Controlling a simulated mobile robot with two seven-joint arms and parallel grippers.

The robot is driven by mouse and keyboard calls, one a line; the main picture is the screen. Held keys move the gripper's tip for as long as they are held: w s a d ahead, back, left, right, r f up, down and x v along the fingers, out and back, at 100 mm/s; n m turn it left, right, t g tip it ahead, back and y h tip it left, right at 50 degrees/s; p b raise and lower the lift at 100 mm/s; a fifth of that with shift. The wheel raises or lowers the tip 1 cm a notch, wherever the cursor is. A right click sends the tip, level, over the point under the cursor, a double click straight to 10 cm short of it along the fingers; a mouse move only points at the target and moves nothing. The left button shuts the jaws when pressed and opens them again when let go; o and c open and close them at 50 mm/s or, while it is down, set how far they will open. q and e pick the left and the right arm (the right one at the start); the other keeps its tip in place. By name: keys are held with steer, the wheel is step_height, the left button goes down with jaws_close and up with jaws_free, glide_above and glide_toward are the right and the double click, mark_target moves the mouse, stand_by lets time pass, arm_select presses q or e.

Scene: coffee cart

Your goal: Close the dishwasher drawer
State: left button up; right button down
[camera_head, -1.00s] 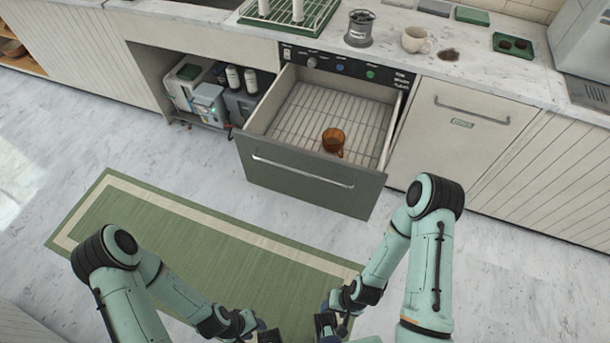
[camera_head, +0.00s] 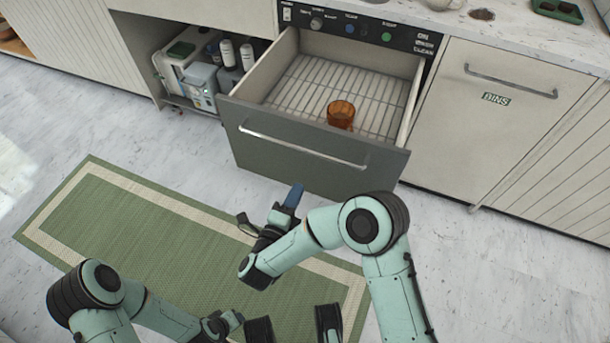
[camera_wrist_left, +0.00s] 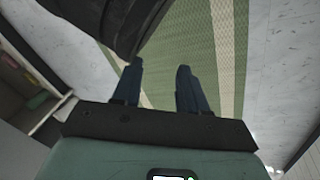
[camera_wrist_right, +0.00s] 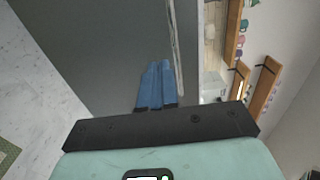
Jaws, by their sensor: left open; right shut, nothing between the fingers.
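The dishwasher drawer (camera_head: 250,150) is pulled open, with a grey front, a long bar handle (camera_head: 300,147) and a wire rack inside. An amber cup (camera_head: 341,114) sits on the rack. My right gripper (camera_head: 294,196) is shut and empty, just in front of and below the drawer front, apart from it in the head view. In the right wrist view its blue fingers (camera_wrist_right: 156,84) are together, with the grey drawer front (camera_wrist_right: 95,45) beyond them. My left gripper (camera_wrist_left: 158,85) is open and empty above the green mat; its fingers are out of the head view or hidden.
The green mat (camera_head: 150,215) with a cream border lies on the marble floor before the drawer. An open bay with machines (camera_head: 195,75) is left of the drawer; a closed cabinet door (camera_head: 490,110) is to its right. The control panel (camera_head: 350,27) is above.

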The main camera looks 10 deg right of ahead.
mark_target(320, 147)
steer(key=b+x, duration=0.2)
steer(key=x, duration=1)
steer(key=shift+d, duration=0.15)
arm_select(q)
steer(key=s+f+g, duration=0.2)
steer(key=s+f, duration=0.2)
steer(key=s, duration=0.1)
steer(key=shift+s+a+f+b, duration=0.2)
steer(key=shift+s+a+b, duration=0.1)
steer(key=shift+a, duration=0.1)
arm_select(e)
steer(key=shift+w+d, duration=0.3)
steer(key=shift+w, duration=0.2)
